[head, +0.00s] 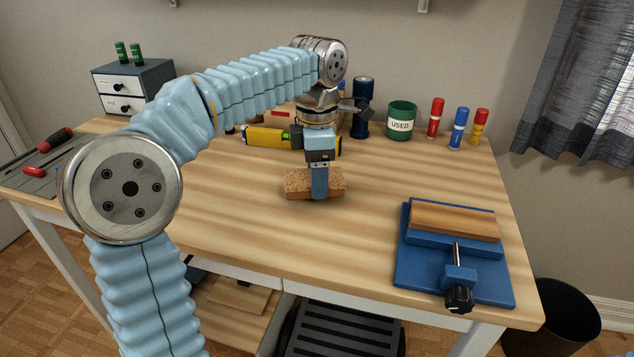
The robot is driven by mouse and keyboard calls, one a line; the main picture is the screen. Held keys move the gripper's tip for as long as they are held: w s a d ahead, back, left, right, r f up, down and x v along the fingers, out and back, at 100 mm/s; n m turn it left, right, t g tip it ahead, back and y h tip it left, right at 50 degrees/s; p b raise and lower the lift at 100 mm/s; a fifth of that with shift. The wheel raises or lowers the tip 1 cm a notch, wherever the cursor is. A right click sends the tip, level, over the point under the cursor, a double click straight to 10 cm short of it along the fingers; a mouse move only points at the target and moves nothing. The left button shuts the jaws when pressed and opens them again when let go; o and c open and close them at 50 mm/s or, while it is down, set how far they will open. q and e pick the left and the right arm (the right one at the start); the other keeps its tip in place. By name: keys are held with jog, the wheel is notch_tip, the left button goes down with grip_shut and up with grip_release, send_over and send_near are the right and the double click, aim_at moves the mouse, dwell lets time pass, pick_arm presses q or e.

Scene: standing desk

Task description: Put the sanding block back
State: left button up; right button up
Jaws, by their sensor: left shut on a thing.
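The sanding block (298,184) is a tan, cork-like speckled block near the middle of the desk. My left gripper (319,190) points down over it and is shut on it, with a finger covering part of its front side. I cannot tell whether the block touches the desk or is just above it. My right gripper is not in view.
A blue vise (408,255) with a wooden piece (455,222) is at the desk's right front. A green "USED" cup (401,121), red, blue and yellow tubes (458,129), and a yellow tool (265,138) stand farther back. The desk's front middle is clear.

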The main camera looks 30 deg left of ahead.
pick_arm(q)
jog(key=shift+f, duration=0.85)
jog(key=shift+d, duration=0.1)
jog(key=o, duration=1)
jog(key=shift+f, duration=0.15)
notch_tip(320, 180, up, 12)
jog(key=p, duration=0.3)
jog(key=shift+r, duration=0.2)
